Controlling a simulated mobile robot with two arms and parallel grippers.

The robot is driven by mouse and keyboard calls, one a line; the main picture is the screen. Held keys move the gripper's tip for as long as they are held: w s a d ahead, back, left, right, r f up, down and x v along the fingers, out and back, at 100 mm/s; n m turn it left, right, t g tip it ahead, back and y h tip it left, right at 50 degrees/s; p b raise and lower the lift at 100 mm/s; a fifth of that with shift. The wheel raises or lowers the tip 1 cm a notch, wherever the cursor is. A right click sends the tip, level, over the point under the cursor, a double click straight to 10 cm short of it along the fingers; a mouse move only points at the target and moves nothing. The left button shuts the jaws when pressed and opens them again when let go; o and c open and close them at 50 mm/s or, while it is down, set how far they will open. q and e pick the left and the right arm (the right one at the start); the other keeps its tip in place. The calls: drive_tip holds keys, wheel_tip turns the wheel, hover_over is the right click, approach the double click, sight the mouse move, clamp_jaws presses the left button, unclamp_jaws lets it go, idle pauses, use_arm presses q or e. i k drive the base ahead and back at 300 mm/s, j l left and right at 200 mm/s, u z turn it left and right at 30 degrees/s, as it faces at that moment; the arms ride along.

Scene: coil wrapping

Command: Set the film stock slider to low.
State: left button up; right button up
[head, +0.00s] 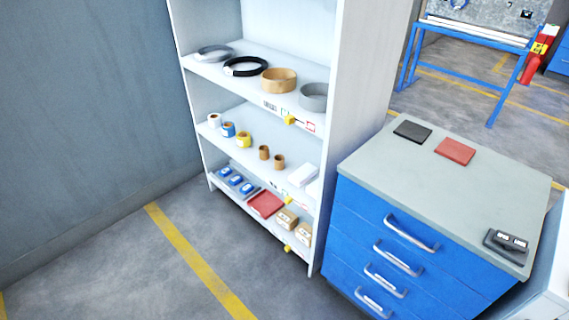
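A white shelf rack (340,150) stands in the middle of the head view. Its upper shelf edge carries a yellow slider knob (289,120) between a green-marked label and a red-marked label (310,126). The knob sits by the green-marked label, at the left. A second yellow knob (288,200) is on the middle shelf edge, and a third yellow knob (288,248) is on the lowest one. The lettering is too small to read, so I cannot tell which slider is for film stock. Neither of my grippers is in view.
The upper shelf holds rings and rolls, including a tan roll (279,80). Small rolls and boxes fill the lower shelves. A blue drawer cabinet (400,245) with a grey top stands close on the right. Open floor (150,270) lies in front of the rack.

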sight(288, 200)
drive_tip(key=i+j, duration=0.15)
drive_tip(key=j, duration=0.2)
drive_tip(key=i+j+z, duration=0.1)
drive_tip(key=i+j, duration=0.25)
drive_tip(key=j, duration=0.3)
drive_tip(key=i+j+z, duration=0.1)
drive_tip(key=j, duration=0.25)
drive_tip(key=i+j+z, duration=0.1)
drive_tip(key=j, duration=0.25)
drive_tip(key=i+j, duration=0.25)
drive_tip(key=i+j+z, duration=0.1)
drive_tip(key=j, duration=0.4)
drive_tip(key=i+j, duration=0.15)
drive_tip(key=j, duration=0.2)
